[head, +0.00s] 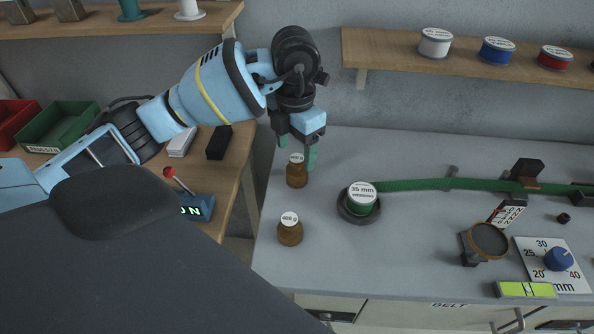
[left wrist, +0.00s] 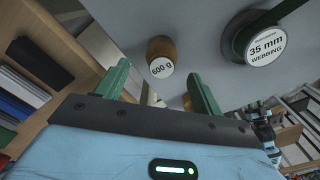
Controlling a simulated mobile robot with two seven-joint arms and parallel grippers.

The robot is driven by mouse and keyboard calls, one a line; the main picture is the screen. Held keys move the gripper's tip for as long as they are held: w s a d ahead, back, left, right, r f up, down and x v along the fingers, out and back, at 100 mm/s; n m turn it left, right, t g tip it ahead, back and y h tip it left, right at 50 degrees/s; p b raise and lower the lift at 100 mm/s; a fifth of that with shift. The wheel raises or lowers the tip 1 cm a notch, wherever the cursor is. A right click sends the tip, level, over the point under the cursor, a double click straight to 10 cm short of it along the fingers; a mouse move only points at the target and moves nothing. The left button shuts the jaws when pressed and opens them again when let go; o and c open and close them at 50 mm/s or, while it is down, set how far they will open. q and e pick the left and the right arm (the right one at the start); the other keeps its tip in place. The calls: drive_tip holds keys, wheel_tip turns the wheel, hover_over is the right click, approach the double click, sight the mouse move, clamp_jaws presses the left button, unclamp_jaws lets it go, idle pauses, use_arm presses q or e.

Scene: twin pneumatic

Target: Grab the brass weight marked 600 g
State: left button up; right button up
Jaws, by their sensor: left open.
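The brass weight marked 600 g (left wrist: 162,53) is readable in the left wrist view, just beyond my open fingers. In the head view it appears to be the farther of two brass weights (head: 297,174), upright on the grey bench. My left gripper (head: 297,150) is over it, open and empty, with its green fingers pointing down. In the left wrist view my gripper (left wrist: 159,72) has the weight ahead of the gap; contact does not show. My right gripper is not in view.
A 35 mm webbing spool (head: 361,200) stands to the right of the weights, its green strap (head: 420,184) running right. A wooden table (head: 232,175) with a joystick box (head: 197,207) is left. A wall shelf (head: 400,52) is above. The bench front between weights and spool is clear.

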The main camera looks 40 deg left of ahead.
sight(297, 158)
use_arm(q)
drive_tip(key=shift+w+d+f, duration=0.1)
drive_tip(key=shift+f, duration=2.5)
drive_tip(key=shift+c, duration=0.5)
drive_tip(key=shift+r, duration=0.1)
clamp_jaws()
